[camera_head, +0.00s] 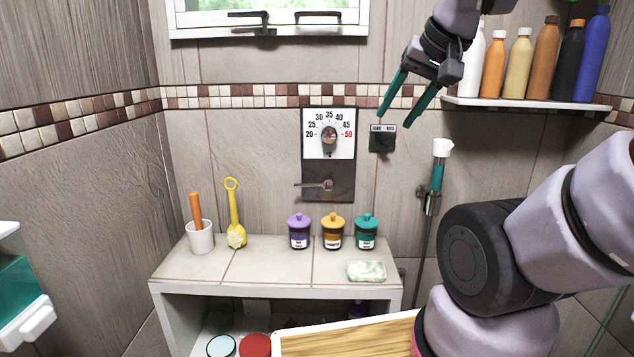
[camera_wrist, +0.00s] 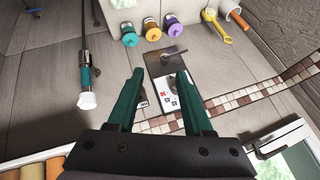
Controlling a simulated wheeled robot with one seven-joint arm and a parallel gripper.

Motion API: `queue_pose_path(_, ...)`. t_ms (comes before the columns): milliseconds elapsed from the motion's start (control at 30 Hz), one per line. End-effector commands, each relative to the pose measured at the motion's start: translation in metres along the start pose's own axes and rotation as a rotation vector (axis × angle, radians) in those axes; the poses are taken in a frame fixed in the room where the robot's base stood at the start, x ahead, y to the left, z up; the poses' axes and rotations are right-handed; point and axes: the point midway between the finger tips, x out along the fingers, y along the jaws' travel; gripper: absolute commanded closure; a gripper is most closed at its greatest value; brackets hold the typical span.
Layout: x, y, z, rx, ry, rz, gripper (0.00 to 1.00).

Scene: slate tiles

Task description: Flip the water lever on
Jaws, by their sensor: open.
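The water lever (camera_head: 316,184) is a thin metal handle on a dark plate (camera_head: 328,194) on the tiled wall. It points left, roughly level. Above it is a white temperature dial (camera_head: 328,134) with a round knob. The lever also shows in the wrist view (camera_wrist: 172,53), where the dial panel (camera_wrist: 168,92) is upside down between my fingers. My gripper (camera_head: 395,117) has teal fingers, open and empty, above and to the right of the lever and apart from it. It also shows in the wrist view (camera_wrist: 162,100).
A small dark switch box (camera_head: 383,138) is right of the dial. A hand shower (camera_head: 437,175) hangs further right. A shelf of bottles (camera_head: 540,102) is at upper right. Jars (camera_head: 333,234), a cup (camera_head: 200,238) and a soap bar (camera_head: 366,271) stand on the ledge (camera_head: 270,270) below.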

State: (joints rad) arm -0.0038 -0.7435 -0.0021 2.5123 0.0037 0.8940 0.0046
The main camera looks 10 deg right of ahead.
Motion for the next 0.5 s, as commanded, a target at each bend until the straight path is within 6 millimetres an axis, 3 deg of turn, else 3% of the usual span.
queue_pose_path(33, 0.003, -0.001, -0.001, -0.001, -0.008, 0.003, 0.72)
queue_pose_path(100, 0.007, -0.004, -0.007, -0.005, -0.020, 0.009, 0.99)
queue_pose_path(267, 0.025, -0.019, -0.034, -0.018, -0.063, 0.039, 1.00)
queue_pose_path(500, 0.076, -0.052, -0.077, -0.053, -0.130, 0.103, 1.00)
